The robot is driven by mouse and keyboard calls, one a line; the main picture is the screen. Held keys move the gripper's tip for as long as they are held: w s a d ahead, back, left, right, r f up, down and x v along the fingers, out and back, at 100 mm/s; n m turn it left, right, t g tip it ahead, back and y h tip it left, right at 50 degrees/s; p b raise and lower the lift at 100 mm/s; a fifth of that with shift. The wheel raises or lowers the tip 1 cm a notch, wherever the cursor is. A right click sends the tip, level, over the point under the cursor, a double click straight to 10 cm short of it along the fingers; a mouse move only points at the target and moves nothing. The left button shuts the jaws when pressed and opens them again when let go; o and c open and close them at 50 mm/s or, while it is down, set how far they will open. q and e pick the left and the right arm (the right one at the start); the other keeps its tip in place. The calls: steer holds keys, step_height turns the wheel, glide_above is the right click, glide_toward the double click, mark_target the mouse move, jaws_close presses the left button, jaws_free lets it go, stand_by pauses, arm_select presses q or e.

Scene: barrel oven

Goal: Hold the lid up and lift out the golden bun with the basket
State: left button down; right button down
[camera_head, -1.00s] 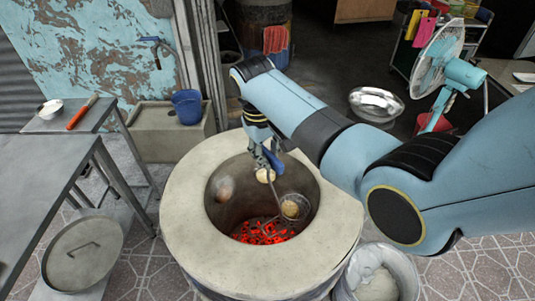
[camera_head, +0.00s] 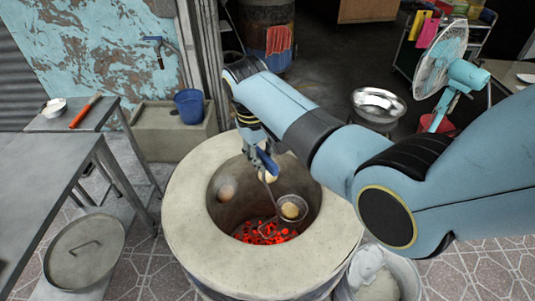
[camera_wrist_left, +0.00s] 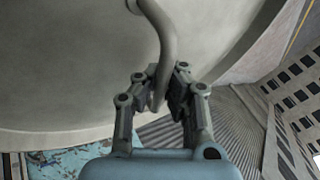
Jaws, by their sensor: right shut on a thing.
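The barrel oven (camera_head: 185,220) stands open, with red coals glowing inside. My right gripper (camera_head: 268,165) is at its mouth, shut on the basket's handle. The round basket (camera_head: 305,212) hangs inside over the coals, with the golden bun (camera_head: 290,210) showing in it. A pale rounded thing (camera_head: 271,175) shows right by the gripper's fingers. My left gripper (camera_wrist_left: 167,98) shows only in its wrist view. Its fingers lie on either side of a curved handle (camera_wrist_left: 165,45) on a large grey round lid (camera_wrist_left: 70,60); whether they grip it is unclear.
Another brownish round piece (camera_head: 227,188) is on the oven's inner wall. A grey disc with a handle (camera_head: 70,268) lies low at left beside the metal table (camera_head: 40,185). A white bucket (camera_head: 375,280) stands close at the oven's right; a steel bowl (camera_head: 378,100) is behind.

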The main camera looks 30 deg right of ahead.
steer(key=shift+w+a, duration=0.25)
steer(key=shift+a, duration=0.55)
steer(key=shift+w+a, duration=0.2)
steer(key=shift+a, duration=0.55)
steer(key=shift+r, duration=0.1)
